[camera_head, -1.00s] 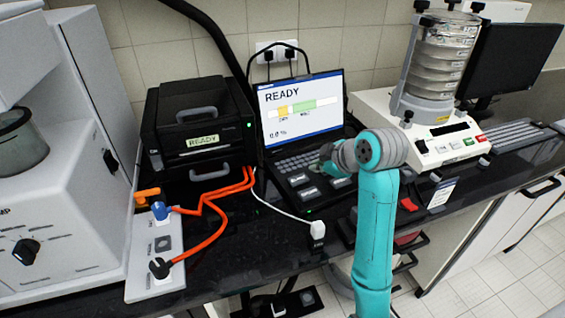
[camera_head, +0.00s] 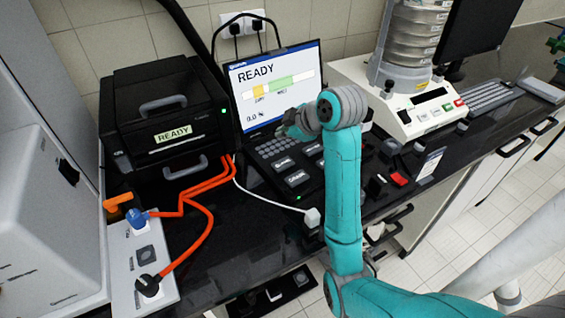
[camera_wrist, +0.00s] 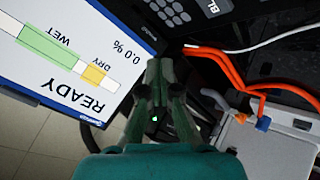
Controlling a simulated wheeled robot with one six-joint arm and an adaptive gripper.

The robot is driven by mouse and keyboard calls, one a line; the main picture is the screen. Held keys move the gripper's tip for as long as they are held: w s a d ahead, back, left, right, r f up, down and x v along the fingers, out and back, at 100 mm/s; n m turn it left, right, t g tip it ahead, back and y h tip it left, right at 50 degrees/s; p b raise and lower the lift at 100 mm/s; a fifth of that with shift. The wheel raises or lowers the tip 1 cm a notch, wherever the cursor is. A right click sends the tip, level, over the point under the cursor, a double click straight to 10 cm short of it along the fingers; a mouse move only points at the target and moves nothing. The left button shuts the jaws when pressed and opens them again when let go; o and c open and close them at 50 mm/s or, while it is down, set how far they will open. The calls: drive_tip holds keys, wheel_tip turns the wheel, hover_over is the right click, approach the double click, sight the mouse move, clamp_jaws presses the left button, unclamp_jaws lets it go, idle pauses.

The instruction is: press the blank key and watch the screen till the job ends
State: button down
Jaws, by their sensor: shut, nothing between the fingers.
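The screen (camera_head: 275,80) of the black console stands upright and shows READY, a bar with yellow DRY and green WET parts, and 0.0 %. It also shows upside down in the wrist view (camera_wrist: 65,50). Below it lies a keypad (camera_head: 272,148) with several larger labelled keys (camera_head: 297,178) in front; their labels are too small to read in the head view. My gripper (camera_head: 284,131) is over the back of the keypad, near the screen's lower edge. In the wrist view my gripper (camera_wrist: 158,65) is shut and empty. My arm hides part of the keys.
A black box (camera_head: 165,115) with a READY label stands left of the console. Orange cables (camera_head: 195,205) run to a grey socket panel (camera_head: 138,255). A sieve shaker (camera_head: 405,100) stands to the right. A white cable lies on the dark counter in front.

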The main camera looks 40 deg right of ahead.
sight(284, 165)
drive_tip(key=shift+f, duration=3.95)
drive_tip(key=shift+f, duration=0.2)
drive_tip(key=shift+f, duration=0.25)
drive_tip(key=shift+f, duration=0.45)
drive_tip(key=shift+r, duration=0.9)
